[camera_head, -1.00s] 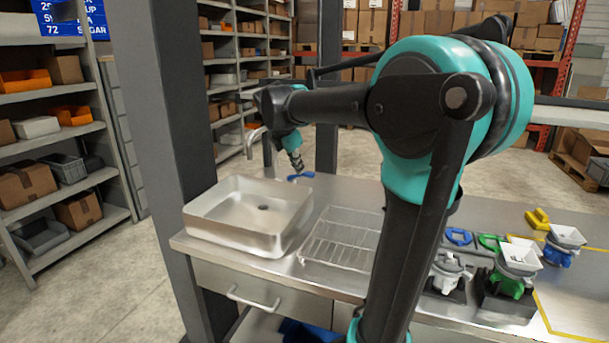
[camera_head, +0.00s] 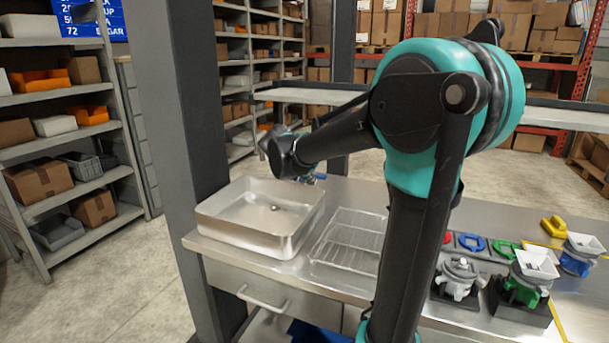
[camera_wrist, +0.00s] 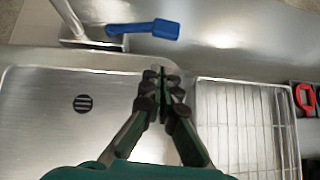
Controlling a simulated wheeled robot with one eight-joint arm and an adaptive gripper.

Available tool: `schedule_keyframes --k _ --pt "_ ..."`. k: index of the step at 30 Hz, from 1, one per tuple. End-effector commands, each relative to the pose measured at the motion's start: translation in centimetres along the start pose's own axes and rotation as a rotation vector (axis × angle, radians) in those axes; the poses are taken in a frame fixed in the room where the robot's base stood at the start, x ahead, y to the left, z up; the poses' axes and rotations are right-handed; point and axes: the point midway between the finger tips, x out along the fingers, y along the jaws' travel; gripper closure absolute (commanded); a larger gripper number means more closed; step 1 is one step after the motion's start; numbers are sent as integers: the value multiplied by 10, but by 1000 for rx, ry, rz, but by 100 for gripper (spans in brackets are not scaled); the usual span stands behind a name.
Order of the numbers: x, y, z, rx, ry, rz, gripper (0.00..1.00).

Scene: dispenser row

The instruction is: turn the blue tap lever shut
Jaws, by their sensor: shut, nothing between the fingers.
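The blue tap lever (camera_wrist: 146,29) shows at the top of the wrist view. It points right from the metal tap (camera_wrist: 76,22) behind the sink. In the head view only a bit of blue (camera_head: 320,176) shows beside my wrist, and the tap is hidden. My gripper (camera_wrist: 163,82) is shut and empty. In the wrist view its tips appear below the lever, over the sink's right rim, apart from the lever in the picture. I cannot tell its height. In the head view the fingers are mostly hidden.
The steel sink (camera_head: 205,212) with a round drain lies left of a wire rack (camera_head: 345,240). Red and blue rings (camera_head: 472,243), small dispensers (camera_head: 525,280) and a yellow piece (camera_head: 553,226) stand on the counter at right. A dark post (camera_head: 175,120) rises at left.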

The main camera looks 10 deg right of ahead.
Motion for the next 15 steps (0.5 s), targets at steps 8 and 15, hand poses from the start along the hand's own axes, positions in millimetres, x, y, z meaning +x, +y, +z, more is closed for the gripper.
schedule_keyframes --k 8,15 --pt "29 0 23 2 1 -1 100" --pt "34 0 28 1 1 -1 100"
